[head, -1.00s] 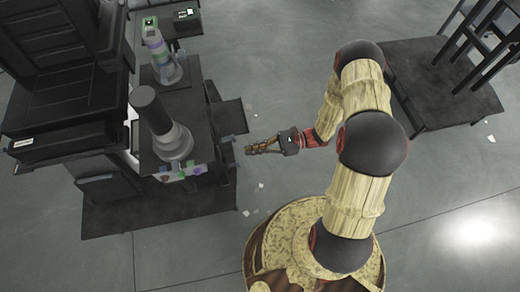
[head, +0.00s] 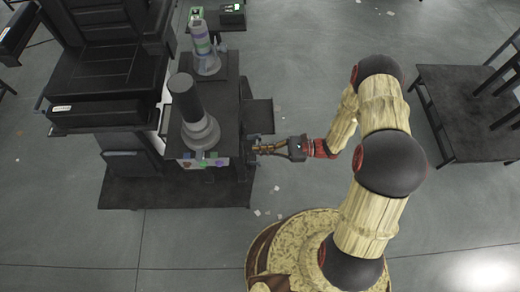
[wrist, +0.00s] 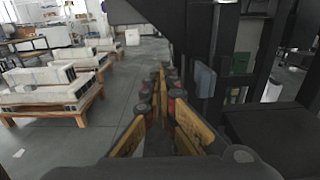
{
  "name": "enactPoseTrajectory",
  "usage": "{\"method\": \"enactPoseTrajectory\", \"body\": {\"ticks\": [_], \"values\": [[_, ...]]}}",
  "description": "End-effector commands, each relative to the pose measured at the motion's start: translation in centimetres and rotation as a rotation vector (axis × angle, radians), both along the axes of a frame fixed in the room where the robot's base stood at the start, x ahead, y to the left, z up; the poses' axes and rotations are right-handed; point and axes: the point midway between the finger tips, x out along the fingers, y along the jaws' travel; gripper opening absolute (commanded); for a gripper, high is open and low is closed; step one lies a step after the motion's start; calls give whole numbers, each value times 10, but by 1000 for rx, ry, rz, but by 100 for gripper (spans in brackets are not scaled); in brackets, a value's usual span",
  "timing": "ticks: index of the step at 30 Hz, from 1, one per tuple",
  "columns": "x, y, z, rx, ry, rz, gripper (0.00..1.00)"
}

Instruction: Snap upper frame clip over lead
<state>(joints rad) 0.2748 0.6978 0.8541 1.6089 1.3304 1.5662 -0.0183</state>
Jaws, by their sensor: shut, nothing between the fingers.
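My gripper (head: 260,149) is shut and empty, its fingertips close to the right side of the dark machine stand (head: 217,125) in the head view; I cannot tell if they touch. In the wrist view my gripper (wrist: 167,75) points forward, with a dark upright frame just to its right. A small blue-grey plate (wrist: 205,80) sits on that frame to the right of the fingertips, and a green piece (wrist: 240,63) lies farther right. I cannot tell whether either is the upper frame clip. I cannot make out the lead.
A dark cylinder on a grey base (head: 187,100) and a banded column (head: 203,45) stand on the machine. A dark platform (head: 468,105) is at the right. Wooden pallets with pale blocks (wrist: 50,95) stand left in the wrist view. Open floor lies beyond my fingers.

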Motion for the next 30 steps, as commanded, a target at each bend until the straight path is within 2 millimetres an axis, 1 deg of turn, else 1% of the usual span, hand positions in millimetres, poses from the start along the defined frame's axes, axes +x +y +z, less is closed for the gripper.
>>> {"method": "enactPoseTrajectory", "body": {"ticks": [30], "values": [[36, -1, -1, 0, -1, 0, 0]]}}
